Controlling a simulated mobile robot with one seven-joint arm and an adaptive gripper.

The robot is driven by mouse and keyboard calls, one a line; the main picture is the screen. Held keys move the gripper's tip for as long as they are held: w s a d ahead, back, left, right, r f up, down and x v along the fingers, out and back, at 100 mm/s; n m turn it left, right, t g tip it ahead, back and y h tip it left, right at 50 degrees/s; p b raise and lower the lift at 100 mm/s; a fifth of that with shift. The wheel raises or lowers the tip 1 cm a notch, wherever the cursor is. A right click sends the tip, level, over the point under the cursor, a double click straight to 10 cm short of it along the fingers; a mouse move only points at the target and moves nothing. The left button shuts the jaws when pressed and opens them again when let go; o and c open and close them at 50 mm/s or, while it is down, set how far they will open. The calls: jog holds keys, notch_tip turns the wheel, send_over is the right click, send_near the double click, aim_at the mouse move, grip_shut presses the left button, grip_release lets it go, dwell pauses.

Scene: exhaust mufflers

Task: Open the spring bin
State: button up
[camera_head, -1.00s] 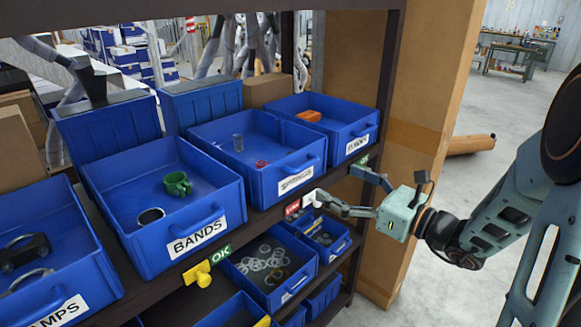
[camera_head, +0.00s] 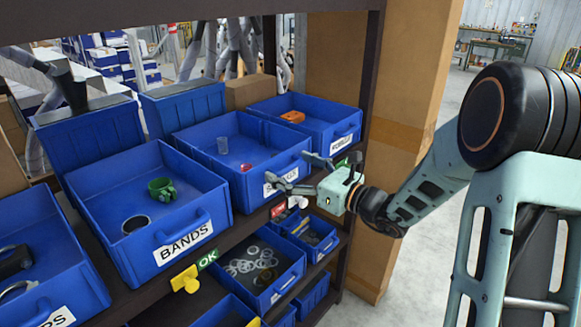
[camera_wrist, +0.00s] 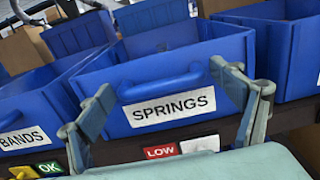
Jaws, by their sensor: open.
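The blue spring bin (camera_head: 204,133) sits on the upper shelf between the BANDS bin and the bin at its right. In the wrist view its front (camera_wrist: 185,60) faces me, with a blue handle (camera_wrist: 160,88) above the white SPRINGS label (camera_wrist: 172,108). My gripper (camera_head: 290,169) is open and empty in front of this bin. In the wrist view its fingers stand left and right of the handle; I cannot tell whether they touch the bin.
The BANDS bin (camera_head: 193,259) holds a green clamp. Another blue bin (camera_head: 335,125) with an orange item stands at right. A red LOW tag (camera_wrist: 160,152) is on the shelf edge below. Parts bins (camera_head: 262,288) fill the lower shelf. A dark post (camera_head: 368,75) stands at right.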

jog(key=shift+c, duration=0.2)
jog(key=c, duration=1.7)
jog(key=shift+p+v, duration=0.35)
jog(key=shift+v, duration=11.25)
jog(key=o, duration=1.7)
jog(key=shift+o, duration=0.2)
jog(key=v, duration=1.2)
